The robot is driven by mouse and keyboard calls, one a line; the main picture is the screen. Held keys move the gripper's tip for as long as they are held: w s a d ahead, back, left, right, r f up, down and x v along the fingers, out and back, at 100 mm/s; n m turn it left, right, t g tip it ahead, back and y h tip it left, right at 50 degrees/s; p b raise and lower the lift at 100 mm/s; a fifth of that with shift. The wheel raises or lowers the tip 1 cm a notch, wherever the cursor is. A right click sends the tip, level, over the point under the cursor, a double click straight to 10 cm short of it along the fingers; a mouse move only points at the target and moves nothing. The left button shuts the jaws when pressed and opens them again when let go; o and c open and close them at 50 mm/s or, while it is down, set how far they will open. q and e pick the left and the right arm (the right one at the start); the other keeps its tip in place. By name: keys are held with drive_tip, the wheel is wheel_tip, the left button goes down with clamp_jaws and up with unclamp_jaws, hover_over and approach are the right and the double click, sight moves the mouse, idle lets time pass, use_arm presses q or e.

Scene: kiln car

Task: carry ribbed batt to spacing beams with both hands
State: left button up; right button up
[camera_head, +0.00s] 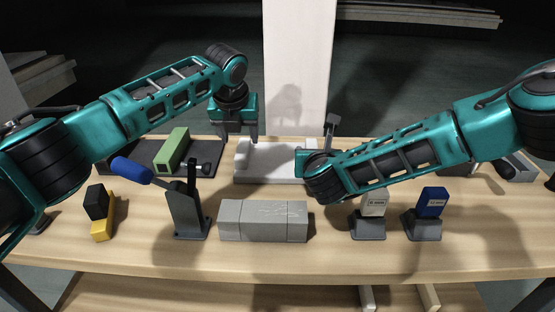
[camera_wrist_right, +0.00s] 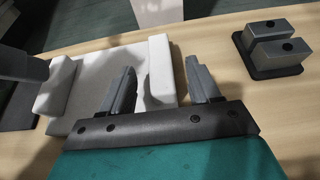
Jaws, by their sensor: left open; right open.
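The ribbed batt, a white slab with a raised rib at each end, lies flat on the table (camera_head: 270,172), partly hidden by my right arm. It also shows in the right wrist view (camera_wrist_right: 105,75). My left gripper (camera_head: 239,136) is open, fingers pointing down at the batt's left end. My right gripper (camera_wrist_right: 160,90) is open at the right end, its fingers on either side of the right rib; in the head view my arm mostly hides it. Two dark grey bars on a black base (camera_wrist_right: 278,48) stand to the right; I cannot tell if they are the spacing beams.
A grey block (camera_head: 262,222) lies in front of the batt. A grey stand (camera_head: 187,210) with a blue-handled tool (camera_head: 131,171) is at front left. A green block (camera_head: 172,152) sits behind it. Cream (camera_head: 374,203) and blue (camera_head: 432,202) pieces sit on grey stands at right.

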sight(242, 148)
use_arm(q)
drive_tip(key=shift+x, duration=2.5)
use_arm(e)
drive_tip(key=shift+x, duration=2.45)
use_arm(q)
clamp_jaws()
use_arm(e)
clamp_jaws()
use_arm(q)
drive_tip(key=shift+r, duration=0.15)
